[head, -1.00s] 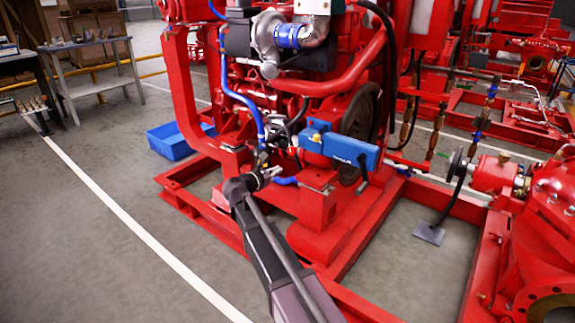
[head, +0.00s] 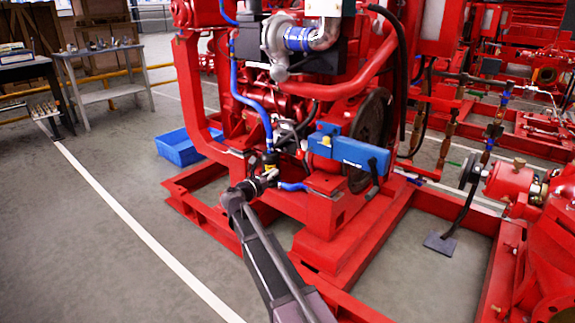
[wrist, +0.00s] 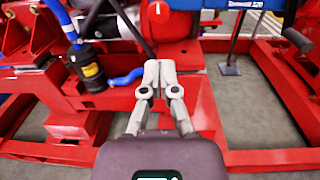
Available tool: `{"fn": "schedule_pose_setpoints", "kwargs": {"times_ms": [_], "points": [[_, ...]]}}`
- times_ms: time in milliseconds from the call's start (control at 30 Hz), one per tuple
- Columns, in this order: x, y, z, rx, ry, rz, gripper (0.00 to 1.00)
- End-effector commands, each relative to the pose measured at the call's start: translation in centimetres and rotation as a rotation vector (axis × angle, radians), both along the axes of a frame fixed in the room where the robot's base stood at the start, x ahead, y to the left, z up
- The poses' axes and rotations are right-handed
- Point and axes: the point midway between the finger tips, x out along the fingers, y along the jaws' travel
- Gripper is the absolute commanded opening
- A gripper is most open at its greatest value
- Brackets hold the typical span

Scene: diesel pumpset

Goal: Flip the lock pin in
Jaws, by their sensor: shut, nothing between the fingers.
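My gripper (wrist: 158,70) is shut and empty, its two grey fingertips together in the middle of the wrist view. In the head view my gripper (head: 270,177) is low in front of the engine, near the blue hose. A blue bar-shaped unit (head: 348,152) with a black lever (head: 373,180) is to its right; the unit also shows at the top of the wrist view (wrist: 245,4). A red round part with a white mark (wrist: 158,12) lies beyond the fingertips. I cannot make out for certain which part is the lock pin.
A black canister (wrist: 88,66) with a blue hose (wrist: 125,80) stands left of my fingers. The red base frame (head: 400,225) surrounds the engine. A blue tub (head: 182,147) is on the floor behind it. The grey floor (head: 110,240) at left is clear.

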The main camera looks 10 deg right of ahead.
Motion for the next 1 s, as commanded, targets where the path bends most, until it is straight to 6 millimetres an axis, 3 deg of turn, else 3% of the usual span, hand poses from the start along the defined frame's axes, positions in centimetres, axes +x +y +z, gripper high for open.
{"fn": "schedule_pose_setpoints", "kwargs": {"times_ms": [367,1000], "points": [[2.4,-2.2,0.0,0.001,-0.001,-0.002,0.00],[9.0,-8.5,0.1,0.001,-0.001,-0.001,0.00]]}}
